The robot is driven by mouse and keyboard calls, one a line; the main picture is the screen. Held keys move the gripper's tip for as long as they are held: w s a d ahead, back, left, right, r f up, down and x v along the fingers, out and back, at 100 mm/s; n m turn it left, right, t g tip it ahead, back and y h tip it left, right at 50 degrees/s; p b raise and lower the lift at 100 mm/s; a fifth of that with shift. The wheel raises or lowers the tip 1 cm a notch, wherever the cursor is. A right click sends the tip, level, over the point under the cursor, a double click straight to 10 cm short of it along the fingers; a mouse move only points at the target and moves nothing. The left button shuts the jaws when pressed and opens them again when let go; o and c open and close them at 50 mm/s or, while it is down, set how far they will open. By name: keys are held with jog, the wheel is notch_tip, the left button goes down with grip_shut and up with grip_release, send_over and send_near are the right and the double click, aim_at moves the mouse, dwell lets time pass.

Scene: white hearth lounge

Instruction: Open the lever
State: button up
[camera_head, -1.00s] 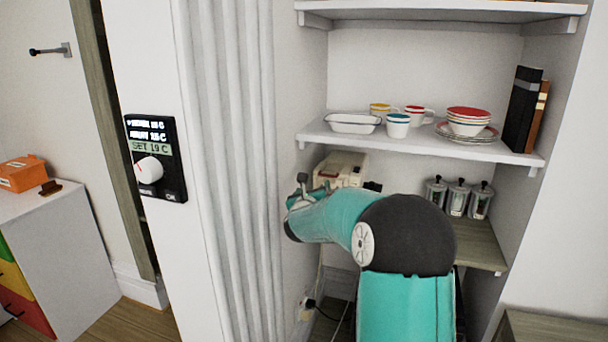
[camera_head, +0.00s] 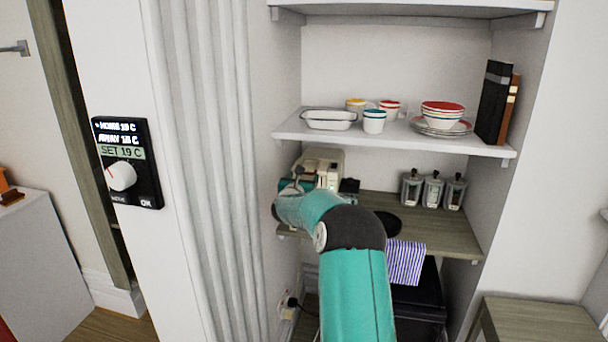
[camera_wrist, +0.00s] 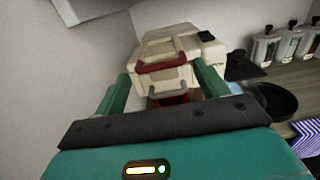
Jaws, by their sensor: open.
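A cream boxy machine (camera_head: 322,163) stands at the left end of the wooden shelf, in the corner of the alcove. In the wrist view the machine (camera_wrist: 168,46) shows a red bar-shaped handle (camera_wrist: 162,65) across its front. I take this bar to be the lever. A dark red part shows lower down, partly hidden by my gripper. My gripper (camera_wrist: 160,76) is open, with one green finger on each side of the machine's front and nothing held. In the head view my gripper (camera_head: 296,182) is in front of the machine, partly hidden by my arm.
A white shelf (camera_head: 400,139) with cups and bowls hangs above the machine. Several lidded canisters (camera_head: 433,190), a black pan (camera_head: 387,222) and a striped cloth (camera_head: 405,262) are to its right. A wall lies close on the left.

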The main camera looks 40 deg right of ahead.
aim_at(305, 173)
jog(key=shift+x, duration=2)
jog(key=shift+r, duration=0.1)
jog(key=shift+c, duration=0.2)
jog(key=c, duration=0.9)
jog(key=shift+c, duration=0.2)
